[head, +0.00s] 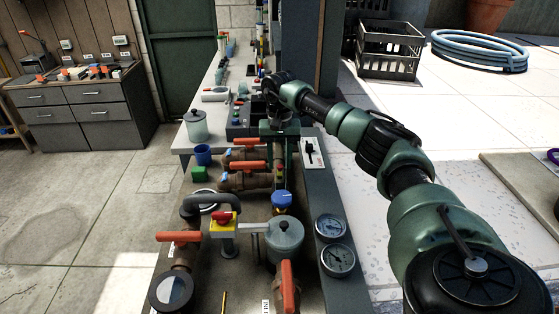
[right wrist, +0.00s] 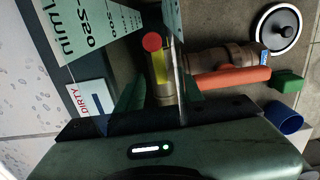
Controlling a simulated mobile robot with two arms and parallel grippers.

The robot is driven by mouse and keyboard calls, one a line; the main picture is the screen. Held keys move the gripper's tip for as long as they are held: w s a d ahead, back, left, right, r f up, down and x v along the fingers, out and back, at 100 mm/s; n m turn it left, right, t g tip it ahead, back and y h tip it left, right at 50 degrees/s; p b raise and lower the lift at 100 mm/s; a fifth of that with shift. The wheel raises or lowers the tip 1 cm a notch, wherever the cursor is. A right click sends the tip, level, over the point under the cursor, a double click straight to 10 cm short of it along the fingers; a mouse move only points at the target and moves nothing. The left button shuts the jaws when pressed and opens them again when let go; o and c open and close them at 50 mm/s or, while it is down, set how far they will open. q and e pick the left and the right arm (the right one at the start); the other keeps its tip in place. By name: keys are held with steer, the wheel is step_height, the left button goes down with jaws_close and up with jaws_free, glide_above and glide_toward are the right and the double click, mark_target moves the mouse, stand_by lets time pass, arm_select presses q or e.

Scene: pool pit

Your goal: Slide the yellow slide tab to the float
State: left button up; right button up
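In the right wrist view a narrow yellow strip (right wrist: 159,66), which looks like the slide tab, shows between the fingers of my right gripper (right wrist: 157,92). A red round piece (right wrist: 152,42) sits at the strip's far end; I cannot tell whether it is the float. The fingers look apart, with the strip in the gap; no clear contact shows. My left gripper is in neither view.
Brown pipes with orange handles (head: 178,237) fill the bench. A blue cup (head: 203,154), green block (head: 199,174) and lidded jar (head: 196,125) stand left of my gripper. A white switch plate (head: 312,152) and two gauges (head: 338,259) lie to its right.

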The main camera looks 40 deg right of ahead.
steer(key=shift+w+f, duration=0.1)
steer(key=shift+f, duration=0.55)
steer(key=shift+r, duration=0.1)
steer(key=shift+c, duration=0.3)
jaws_close()
steer(key=shift+r, duration=0.1)
stand_by(0.5)
